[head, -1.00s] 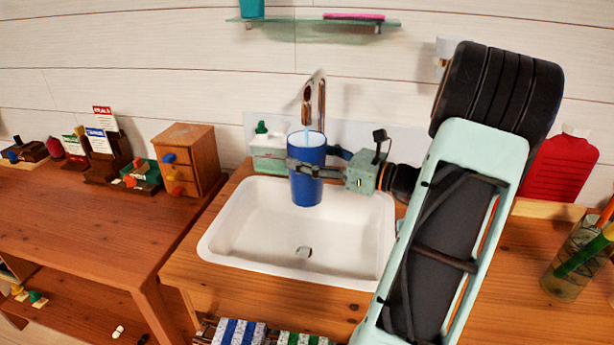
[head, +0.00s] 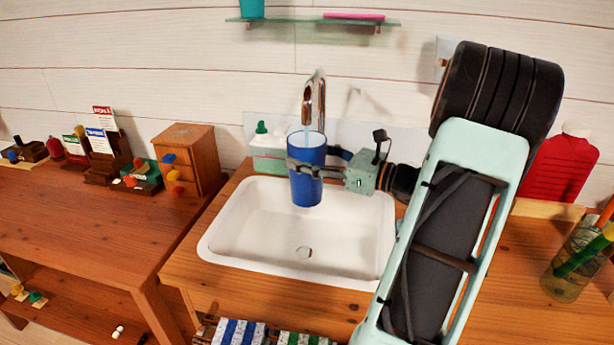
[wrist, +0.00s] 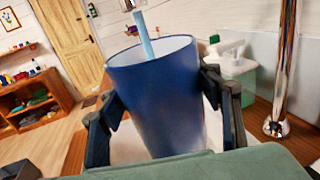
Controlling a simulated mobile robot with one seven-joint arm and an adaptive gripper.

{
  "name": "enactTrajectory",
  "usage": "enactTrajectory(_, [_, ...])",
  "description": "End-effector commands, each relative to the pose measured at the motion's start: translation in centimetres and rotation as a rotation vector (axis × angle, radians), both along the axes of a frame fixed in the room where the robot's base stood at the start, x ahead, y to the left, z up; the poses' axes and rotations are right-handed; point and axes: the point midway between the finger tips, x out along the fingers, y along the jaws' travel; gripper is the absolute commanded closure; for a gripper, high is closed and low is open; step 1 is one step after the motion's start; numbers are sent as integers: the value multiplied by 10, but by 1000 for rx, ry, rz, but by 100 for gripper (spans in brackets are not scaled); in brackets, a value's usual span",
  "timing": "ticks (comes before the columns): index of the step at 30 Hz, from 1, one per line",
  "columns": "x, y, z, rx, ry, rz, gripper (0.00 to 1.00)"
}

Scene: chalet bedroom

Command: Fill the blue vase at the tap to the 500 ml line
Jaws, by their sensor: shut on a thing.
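The blue vase (head: 307,188) is upright in my gripper (head: 318,170), above the far part of the white sink. My gripper is shut around its sides, and in the wrist view the fingers press on both sides of the vase (wrist: 162,100). The chrome tap (head: 314,95) stands behind the sink. A thin pale-blue stream of water (wrist: 146,35) runs from the spout into the vase's open mouth. The water level inside and any 500 ml line cannot be seen.
The white sink (head: 230,235) is empty around its drain. A white bottle with a green top (head: 265,150) stands behind it on the left. A small wooden drawer cabinet (head: 200,150) is to the left. A glass shelf (head: 290,19) hangs above. A glass with pencils (head: 570,262) stands at the right.

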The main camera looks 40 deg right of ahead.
Motion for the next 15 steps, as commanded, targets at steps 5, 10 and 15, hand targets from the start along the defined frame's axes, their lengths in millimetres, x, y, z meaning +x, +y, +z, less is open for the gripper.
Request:
enactTrajectory(5, [0, 0, 2, 0, -4, 1, 97])
enactTrajectory(10, [-12, 5, 4, 1, -3, -1, 97])
enactTrajectory(15, [-42, 20, 4, 2, -1, -2, 97])
